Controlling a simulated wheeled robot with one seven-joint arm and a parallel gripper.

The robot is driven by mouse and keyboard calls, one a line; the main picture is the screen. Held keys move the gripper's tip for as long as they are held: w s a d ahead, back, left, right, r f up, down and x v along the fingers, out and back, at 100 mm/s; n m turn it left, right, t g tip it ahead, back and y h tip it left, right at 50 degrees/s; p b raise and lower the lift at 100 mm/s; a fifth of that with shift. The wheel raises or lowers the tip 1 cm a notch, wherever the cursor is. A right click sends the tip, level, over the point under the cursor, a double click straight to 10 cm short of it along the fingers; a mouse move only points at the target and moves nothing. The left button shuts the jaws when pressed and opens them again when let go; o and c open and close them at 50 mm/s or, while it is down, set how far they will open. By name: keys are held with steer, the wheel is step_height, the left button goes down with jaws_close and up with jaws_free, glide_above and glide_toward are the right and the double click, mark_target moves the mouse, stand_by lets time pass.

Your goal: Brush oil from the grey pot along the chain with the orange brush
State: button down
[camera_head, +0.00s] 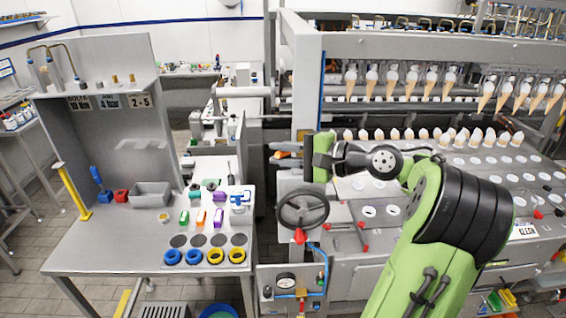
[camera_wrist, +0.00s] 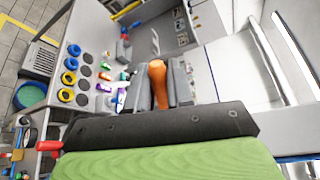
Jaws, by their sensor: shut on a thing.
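My gripper (camera_wrist: 160,92) is shut on the orange brush (camera_wrist: 158,72), whose rounded orange handle stands between the two grey fingers in the wrist view. In the head view, a bit of orange shows at my gripper (camera_head: 292,152), left of the green wrist and above the handwheel. The bristles are hidden. I cannot pick out the grey pot for certain; a grey open bin (camera_head: 151,193) stands on the left workbench. I cannot make out the chain in either view.
A handwheel (camera_head: 303,210) stands below my gripper. The cone machine (camera_head: 400,50), with rows of cones, fills the right. The bench's front left is bare.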

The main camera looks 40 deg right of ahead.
steer(key=shift+f+b, duration=1.45)
steer(key=shift+f, duration=1.55)
steer(key=shift+r+p, duration=1.45)
steer(key=shift+r, duration=1.6)
step_height(320, 180, down, 6)
steer(key=b, duration=0.3)
steer(key=s+a, duration=0.3)
steer(key=s, duration=0.2)
steer(key=shift+a+p, duration=0.2)
steer(key=shift+p, duration=0.15)
